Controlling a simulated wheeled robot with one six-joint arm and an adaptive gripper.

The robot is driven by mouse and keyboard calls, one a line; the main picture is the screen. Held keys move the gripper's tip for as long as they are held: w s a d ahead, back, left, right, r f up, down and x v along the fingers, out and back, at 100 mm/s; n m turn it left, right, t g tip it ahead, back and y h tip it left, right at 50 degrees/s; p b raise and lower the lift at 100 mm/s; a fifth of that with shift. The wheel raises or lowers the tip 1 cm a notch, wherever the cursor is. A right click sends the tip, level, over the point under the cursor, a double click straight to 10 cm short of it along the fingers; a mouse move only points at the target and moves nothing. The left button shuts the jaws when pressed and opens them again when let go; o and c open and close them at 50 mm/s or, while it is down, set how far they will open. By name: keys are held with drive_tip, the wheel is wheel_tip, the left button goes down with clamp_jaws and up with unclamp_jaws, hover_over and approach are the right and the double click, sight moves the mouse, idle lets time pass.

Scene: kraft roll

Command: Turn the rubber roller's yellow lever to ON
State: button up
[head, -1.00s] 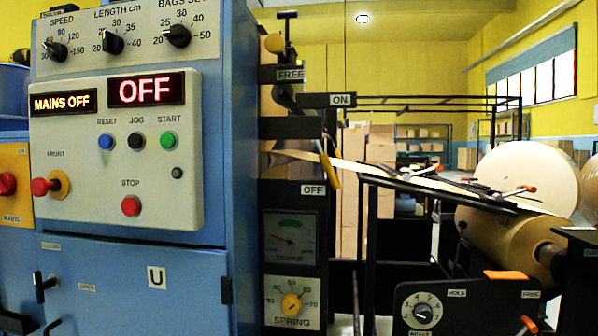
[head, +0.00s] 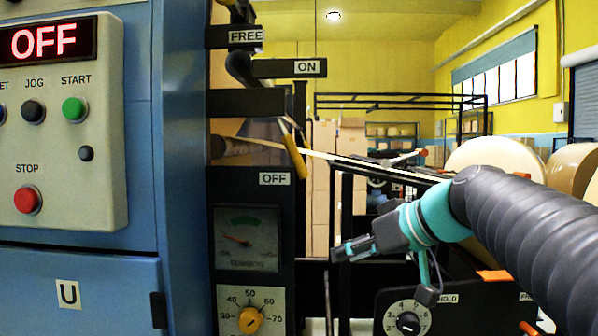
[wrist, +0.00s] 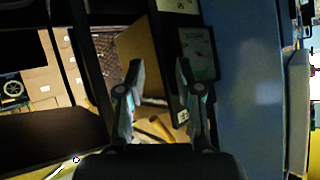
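The yellow lever (head: 294,158) hangs down at a slant on the black roller panel, its tip just above the OFF label (head: 275,179). The ON label (head: 306,67) is higher up. My gripper (head: 338,252) is below and right of the lever, apart from it, pointing left in front of the machine. The wrist view shows the gripper (wrist: 160,72) open, with nothing between its fingertips. Its picture is upside down; a yellow piece that looks like the lever (wrist: 161,128) shows behind and between the fingers, near the OFF label (wrist: 183,117).
A tension gauge (head: 247,240) and a yellow spring knob (head: 250,320) sit below the lever. The blue cabinet (head: 185,200) with its button panel (head: 60,150) stands left. A sloping paper web with a dark bar (head: 390,172) runs right of the lever toward large rolls (head: 500,160).

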drive_tip(key=w+r+n+t+y+b, duration=0.1)
drive_tip(key=w+r+n+y, duration=0.2)
drive_tip(key=w+r, duration=0.4)
drive_tip(key=n+y, duration=0.4)
approach(300, 156)
drive_tip(key=shift+t, duration=0.3)
drive_tip(key=p+x, duration=0.1)
drive_tip(key=x, duration=1)
drive_tip(key=shift+s+a+f, duration=0.1)
drive_tip(key=shift+a, duration=0.15)
clamp_jaws()
